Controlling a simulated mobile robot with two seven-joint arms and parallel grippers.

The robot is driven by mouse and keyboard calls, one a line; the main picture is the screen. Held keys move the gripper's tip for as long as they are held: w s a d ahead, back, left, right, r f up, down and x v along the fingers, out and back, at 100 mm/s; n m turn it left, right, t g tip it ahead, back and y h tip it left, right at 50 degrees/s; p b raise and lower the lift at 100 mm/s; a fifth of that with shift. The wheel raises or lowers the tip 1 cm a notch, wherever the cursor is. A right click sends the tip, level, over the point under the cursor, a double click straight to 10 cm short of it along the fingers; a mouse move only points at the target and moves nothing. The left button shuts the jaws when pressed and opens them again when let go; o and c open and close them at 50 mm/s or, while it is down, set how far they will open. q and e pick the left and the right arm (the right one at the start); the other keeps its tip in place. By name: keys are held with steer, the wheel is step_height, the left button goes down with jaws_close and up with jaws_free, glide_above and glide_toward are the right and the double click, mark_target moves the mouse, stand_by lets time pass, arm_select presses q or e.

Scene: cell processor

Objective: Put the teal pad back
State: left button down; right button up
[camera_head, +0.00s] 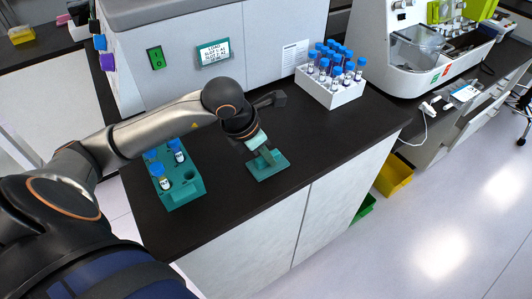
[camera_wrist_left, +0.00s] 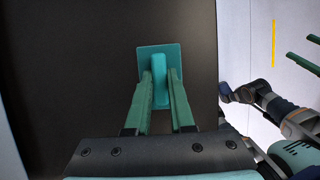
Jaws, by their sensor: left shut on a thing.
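The teal pad (camera_head: 268,166) is a flat square plate with an upright grip block, on or just above the dark counter near its front edge. My left gripper (camera_head: 262,150) reaches down to it from above. In the left wrist view, the green fingers of this gripper (camera_wrist_left: 161,88) are shut on the block of the pad (camera_wrist_left: 174,53), one on each side. I cannot tell whether the plate touches the counter. Two green fingers at the right edge of the left wrist view look like my right gripper (camera_wrist_left: 298,46). They stand apart with nothing between them.
A teal tube rack (camera_head: 185,192) with a few blue-capped tubes stands left of the pad. A white rack (camera_head: 340,97) full of blue-capped tubes stands at the back right. A large grey machine (camera_head: 180,60) closes off the back. The dark counter (camera_head: 345,140) is bare right of the pad.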

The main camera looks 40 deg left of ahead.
arm_select(q)
steer(key=c, duration=0.8)
jaws_free()
steer(key=shift+r, duration=0.25)
steer(key=v, duration=1.1)
steer(key=shift+s+r, duration=0.2)
steer(key=shift+r, duration=0.1)
